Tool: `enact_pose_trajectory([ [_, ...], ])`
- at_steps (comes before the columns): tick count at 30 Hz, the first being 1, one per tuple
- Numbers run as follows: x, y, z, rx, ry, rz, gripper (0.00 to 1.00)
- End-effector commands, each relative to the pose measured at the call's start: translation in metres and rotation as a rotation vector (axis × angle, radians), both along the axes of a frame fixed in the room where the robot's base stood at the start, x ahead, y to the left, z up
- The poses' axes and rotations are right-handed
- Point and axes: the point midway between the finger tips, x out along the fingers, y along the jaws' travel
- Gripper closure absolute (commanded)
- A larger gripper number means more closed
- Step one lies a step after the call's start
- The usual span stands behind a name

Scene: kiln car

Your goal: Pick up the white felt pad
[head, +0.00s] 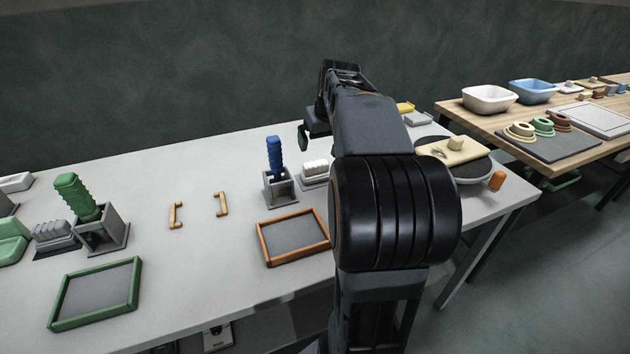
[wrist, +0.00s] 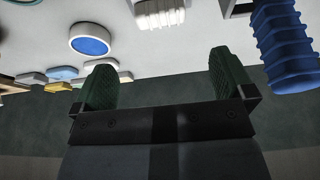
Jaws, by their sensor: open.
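My gripper (wrist: 160,75) is open, with two dark green fingers apart and nothing between them. In the head view my gripper (head: 308,132) is above the back of the grey table, partly hidden by my arm. In the wrist view a small whitish flat pad (wrist: 101,63) lies among several flat pads, just beyond the left finger. I cannot tell for certain that it is the white felt pad. My arm hides most of this group in the head view. A white ribbed block (head: 315,168) also shows in the wrist view (wrist: 160,13).
A blue ribbed grip (head: 275,157) stands in a grey holder near the gripper. A brown-framed tray (head: 263,254) and two wooden handles (head: 175,216) lie in front. A round blue-and-white disc (wrist: 90,39) is nearby. A dark wall (head: 150,80) stands behind the table.

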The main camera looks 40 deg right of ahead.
Motion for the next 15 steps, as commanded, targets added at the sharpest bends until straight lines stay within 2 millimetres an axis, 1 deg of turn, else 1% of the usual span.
enact_pose_trajectory([
  [1,0.004,-0.001,-0.012,0.001,0.002,0.000,0.00],
  [6,0.015,-0.003,-0.039,0.001,0.002,0.002,0.00],
  [9,0.021,-0.004,-0.051,0.000,0.001,0.003,0.00],
  [15,0.026,-0.005,-0.062,0.000,0.000,0.003,0.00],
])
